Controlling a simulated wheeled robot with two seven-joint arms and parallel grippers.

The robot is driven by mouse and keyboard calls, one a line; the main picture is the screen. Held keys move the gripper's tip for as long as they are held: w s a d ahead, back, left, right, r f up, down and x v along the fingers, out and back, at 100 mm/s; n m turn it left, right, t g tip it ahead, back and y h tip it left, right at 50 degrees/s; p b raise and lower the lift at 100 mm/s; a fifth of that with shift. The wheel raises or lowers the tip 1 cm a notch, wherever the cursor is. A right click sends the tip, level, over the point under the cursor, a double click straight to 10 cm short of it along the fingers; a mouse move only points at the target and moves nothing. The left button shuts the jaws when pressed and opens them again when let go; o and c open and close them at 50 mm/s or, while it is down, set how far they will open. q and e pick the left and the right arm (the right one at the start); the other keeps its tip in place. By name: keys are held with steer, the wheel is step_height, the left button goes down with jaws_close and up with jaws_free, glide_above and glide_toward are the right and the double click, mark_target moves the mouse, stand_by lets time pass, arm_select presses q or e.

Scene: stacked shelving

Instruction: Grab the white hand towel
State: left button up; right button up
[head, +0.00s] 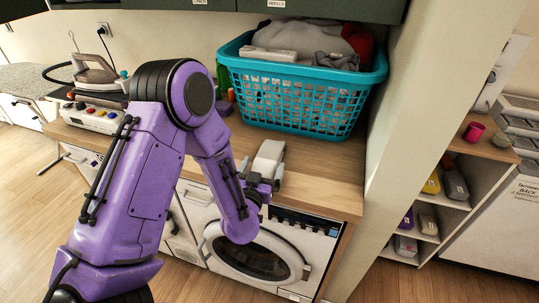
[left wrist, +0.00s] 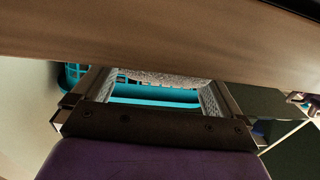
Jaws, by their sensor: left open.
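A flat white folded cloth, which looks like the white hand towel (head: 268,53), lies at the front left of the teal laundry basket (head: 290,108), on top near the rim. My left gripper (head: 271,152) is over the wooden counter, in front of and below the basket, apart from the towel. In the left wrist view the jaws (left wrist: 155,90) are open, with the teal basket (left wrist: 150,101) beyond them. A pale textured patch shows between the fingers there; I cannot tell whether it is the towel. My right gripper is not in view.
The basket also holds grey and red laundry (head: 318,38). Dark cabinets (head: 330,9) hang above it, and a pale wall panel (head: 425,120) stands to its right. An iron (head: 95,68) stands at the counter's left. A washing machine (head: 262,258) is below.

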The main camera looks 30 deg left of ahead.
arm_select(q)
steer(key=shift+s+d, duration=0.1)
steer(key=shift+c, duration=0.3)
steer(key=c, duration=0.8)
